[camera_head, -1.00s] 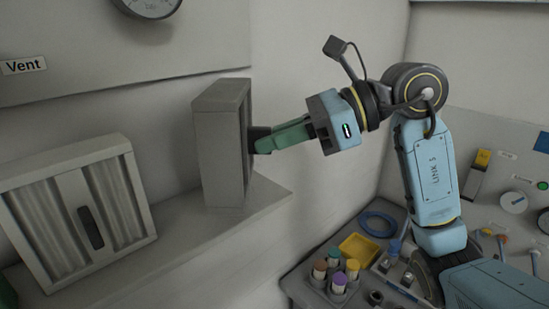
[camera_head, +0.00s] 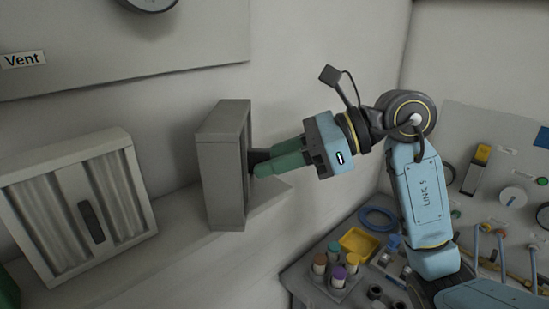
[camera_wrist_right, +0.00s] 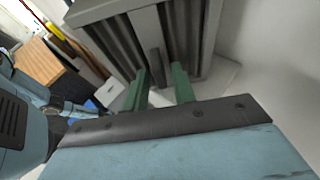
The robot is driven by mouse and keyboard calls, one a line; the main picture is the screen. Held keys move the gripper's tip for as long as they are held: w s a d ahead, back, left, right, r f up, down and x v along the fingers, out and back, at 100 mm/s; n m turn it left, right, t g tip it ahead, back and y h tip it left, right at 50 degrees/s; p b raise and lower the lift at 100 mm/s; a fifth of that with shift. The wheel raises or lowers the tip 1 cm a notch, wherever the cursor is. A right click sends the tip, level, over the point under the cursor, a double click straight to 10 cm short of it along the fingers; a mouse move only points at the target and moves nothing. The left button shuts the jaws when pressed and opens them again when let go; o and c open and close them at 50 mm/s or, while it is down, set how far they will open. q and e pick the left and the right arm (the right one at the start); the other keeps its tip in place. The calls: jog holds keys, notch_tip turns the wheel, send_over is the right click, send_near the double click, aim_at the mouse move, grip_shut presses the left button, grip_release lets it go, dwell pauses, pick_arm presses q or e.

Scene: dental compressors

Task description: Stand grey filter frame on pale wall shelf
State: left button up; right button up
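The grey filter frame (camera_head: 223,165) is a boxy upright panel in the head view, seen nearly edge-on over the pale wall shelf (camera_head: 180,255). My right gripper (camera_head: 257,163) reaches it from the right, its green fingers at the dark handle on the ribbed face. The frame leans slightly. I cannot tell whether its lower edge touches the shelf.
A second, paler ribbed panel (camera_head: 122,190) with a dark handle leans on the shelf at left. A dark green object (camera_head: 6,288) shows at the lower left corner. At lower right, a bench holds a yellow tray (camera_head: 358,243), a blue ring (camera_head: 379,219) and capped bottles (camera_head: 337,276).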

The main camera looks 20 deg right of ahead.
jog(key=shift+o, duration=0.3)
jog(key=b+v, duration=0.1)
jog(key=v, duration=1.1)
jog(key=shift+r, duration=0.25)
